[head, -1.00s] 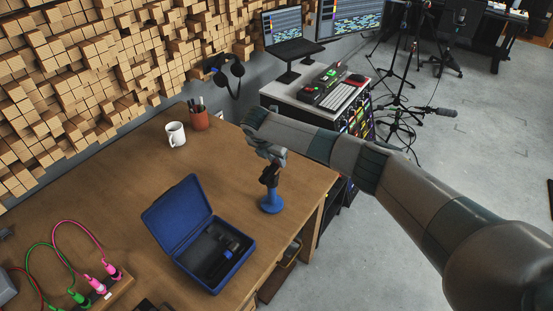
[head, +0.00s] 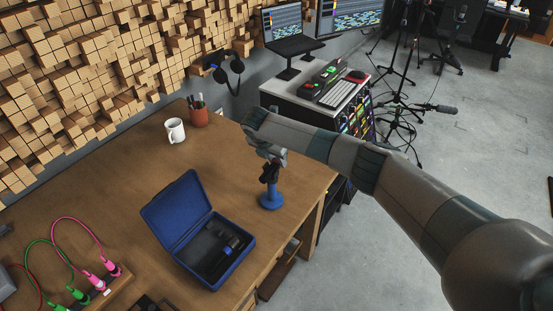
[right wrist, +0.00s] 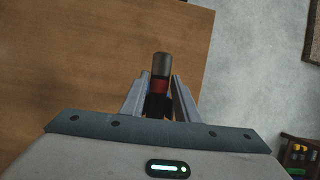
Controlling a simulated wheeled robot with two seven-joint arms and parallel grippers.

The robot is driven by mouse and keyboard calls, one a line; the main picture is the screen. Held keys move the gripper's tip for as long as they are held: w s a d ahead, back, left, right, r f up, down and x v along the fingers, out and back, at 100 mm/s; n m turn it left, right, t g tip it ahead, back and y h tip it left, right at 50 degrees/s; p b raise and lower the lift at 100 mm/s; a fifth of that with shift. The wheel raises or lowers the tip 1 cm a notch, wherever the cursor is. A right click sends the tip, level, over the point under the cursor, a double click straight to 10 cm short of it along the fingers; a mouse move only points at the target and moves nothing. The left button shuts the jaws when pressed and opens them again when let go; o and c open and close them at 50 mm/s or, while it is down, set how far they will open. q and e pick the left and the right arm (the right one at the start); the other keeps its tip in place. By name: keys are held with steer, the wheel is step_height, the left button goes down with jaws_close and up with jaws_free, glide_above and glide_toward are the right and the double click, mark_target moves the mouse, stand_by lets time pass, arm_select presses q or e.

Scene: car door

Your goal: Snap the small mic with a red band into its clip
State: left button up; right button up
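The small mic with a red band (right wrist: 161,86) has a grey head and a dark body. In the right wrist view it lies between the fingers of my right gripper (right wrist: 160,84), which look closed on its sides. In the head view my right gripper (head: 269,155) is over the blue stand (head: 271,201) near the desk's right edge. The dark clip (head: 269,173) on top of the stand is right below the fingers. Mic and clip merge there, so I cannot tell whether the mic is seated. My left gripper is not in view.
An open blue case (head: 178,222) with dark contents lies on the wooden desk (head: 120,190) left of the stand. A white mug (head: 175,131) and a pen cup (head: 198,117) stand at the back. Pink and green cables (head: 108,268) are at the front left.

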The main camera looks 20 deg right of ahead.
steer(key=shift+o, duration=1.3)
steer(key=shift+f, duration=0.1)
steer(key=b+v, duration=0.5)
steer(key=v, duration=1.2)
steer(key=shift+a, duration=0.1)
